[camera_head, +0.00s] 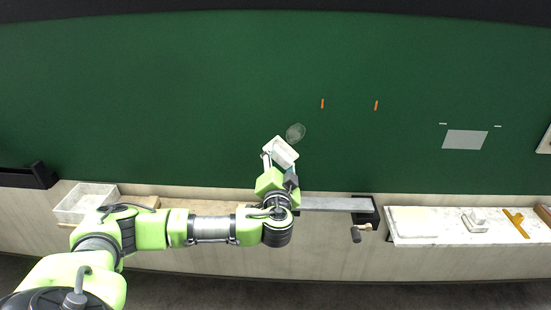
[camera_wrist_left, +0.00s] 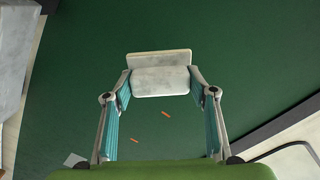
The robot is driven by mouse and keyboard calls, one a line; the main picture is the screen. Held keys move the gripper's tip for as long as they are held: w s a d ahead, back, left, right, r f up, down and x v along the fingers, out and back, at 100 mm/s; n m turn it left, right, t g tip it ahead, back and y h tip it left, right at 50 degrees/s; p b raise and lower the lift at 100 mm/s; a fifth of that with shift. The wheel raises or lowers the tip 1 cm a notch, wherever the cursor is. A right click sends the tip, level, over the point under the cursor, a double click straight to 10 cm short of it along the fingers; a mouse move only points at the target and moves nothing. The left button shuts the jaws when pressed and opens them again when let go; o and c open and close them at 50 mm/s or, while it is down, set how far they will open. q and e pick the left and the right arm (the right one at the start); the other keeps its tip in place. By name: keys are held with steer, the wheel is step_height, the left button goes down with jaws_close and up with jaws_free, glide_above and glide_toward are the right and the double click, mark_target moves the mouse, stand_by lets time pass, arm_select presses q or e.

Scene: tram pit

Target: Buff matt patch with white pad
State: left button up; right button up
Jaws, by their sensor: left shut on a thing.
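The white pad (camera_head: 281,151) is held by my left gripper (camera_head: 278,166) in front of the green panel. The left wrist view shows the pad (camera_wrist_left: 160,78) between the two fingertips of the gripper (camera_wrist_left: 161,84), which is shut on it. The matt patch (camera_head: 296,132) is a pale greyish oval on the green panel, just above and right of the pad in the head view. I cannot tell whether the pad touches the panel. My right gripper is not in view.
Two orange marks (camera_head: 322,104) and a grey rectangle (camera_head: 465,139) are on the panel. A clear bin (camera_head: 85,202) stands lower left. A pale shelf (camera_head: 440,239) at right holds a white block (camera_head: 474,219) and a yellow tool (camera_head: 516,222). A grey ledge (camera_head: 335,203) runs below.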

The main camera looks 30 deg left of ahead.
mark_target(280, 146)
arm_select(q)
steer(key=shift+a+r, duration=0.15)
steer(key=shift+r, duration=0.2)
steer(key=shift+w+a+r, duration=0.1)
steer(key=shift+w+a, duration=0.2)
steer(key=shift+w, duration=0.3)
steer(key=x, duration=0.2)
steer(key=shift+w+a, duration=0.2)
steer(key=shift+w, duration=0.1)
steer(key=shift+w+a, duration=0.3)
steer(key=shift+w, duration=0.25)
steer(key=shift+w+a, duration=0.15)
steer(key=shift+w, duration=0.15)
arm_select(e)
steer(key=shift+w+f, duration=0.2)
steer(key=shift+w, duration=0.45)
arm_select(q)
steer(key=shift+b+x, duration=0.9)
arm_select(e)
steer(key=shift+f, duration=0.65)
